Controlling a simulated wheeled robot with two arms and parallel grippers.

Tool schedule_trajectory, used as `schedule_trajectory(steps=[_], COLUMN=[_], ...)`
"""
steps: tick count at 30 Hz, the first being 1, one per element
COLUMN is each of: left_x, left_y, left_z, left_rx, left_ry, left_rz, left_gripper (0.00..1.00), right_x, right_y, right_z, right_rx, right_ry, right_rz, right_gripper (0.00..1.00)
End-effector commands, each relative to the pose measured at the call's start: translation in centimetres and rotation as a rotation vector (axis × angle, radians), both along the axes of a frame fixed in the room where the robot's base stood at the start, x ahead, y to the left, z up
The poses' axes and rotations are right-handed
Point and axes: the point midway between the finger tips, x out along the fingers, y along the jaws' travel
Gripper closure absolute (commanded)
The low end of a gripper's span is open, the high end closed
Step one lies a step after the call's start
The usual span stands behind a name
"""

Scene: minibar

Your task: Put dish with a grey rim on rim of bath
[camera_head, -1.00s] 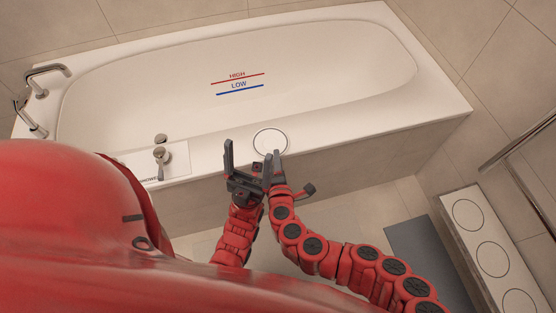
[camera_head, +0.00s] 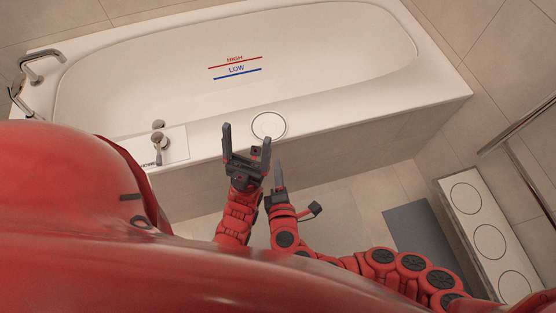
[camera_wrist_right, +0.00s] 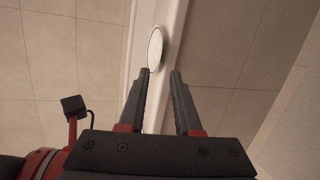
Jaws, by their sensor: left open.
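The round white dish with a grey rim (camera_head: 268,125) lies flat on the near rim of the bath (camera_head: 330,121). It also shows in the right wrist view (camera_wrist_right: 155,48), on the white rim just past the left fingertip. My right gripper (camera_head: 278,164) is on the near side of the dish, apart from it. In the wrist view its fingers (camera_wrist_right: 163,72) are spread with nothing between them. My left gripper (camera_head: 246,134) is open and empty, just left of the dish, with its fingers pointing toward the bath.
A mixer tap (camera_head: 157,145) stands on the bath rim to the left, and a metal spout (camera_head: 42,55) is at the far left. A low white bench (camera_head: 478,225) with circles on top is at the right, beside a grey mat (camera_head: 420,235). The rim right of the dish is clear.

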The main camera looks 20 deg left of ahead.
Motion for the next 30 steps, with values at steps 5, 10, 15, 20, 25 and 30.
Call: schedule_trajectory(steps=[5,10,15,20,25,30], left_x=[0.0,0.0,0.0,0.0,0.0,0.0], left_y=[0.0,0.0,0.0,0.0,0.0,0.0], left_z=[-0.1,-0.1,-0.1,-0.1,-0.1,-0.1], left_rx=[0.000,0.000,0.000,0.000,0.000,0.000], left_ry=[0.000,0.000,0.000,0.000,0.000,0.000], left_rz=[0.000,0.000,0.000,0.000,0.000,0.000], left_gripper=[0.15,0.15,0.15,0.15,0.15,0.15], right_x=[-0.6,-0.7,-0.1,0.9,1.5,3.0], right_y=[-0.4,-0.5,-0.4,0.2,1.2,0.2], right_z=[0.2,0.2,-1.0,-4.4,-4.5,1.2], right_rx=[-0.003,-0.003,0.022,0.162,0.489,0.915], right_ry=[0.000,0.000,0.051,0.221,0.389,0.390], right_rz=[-0.004,-0.004,0.011,0.078,0.182,0.296], right_gripper=[0.68,0.68,0.68,0.68,0.68,0.68])
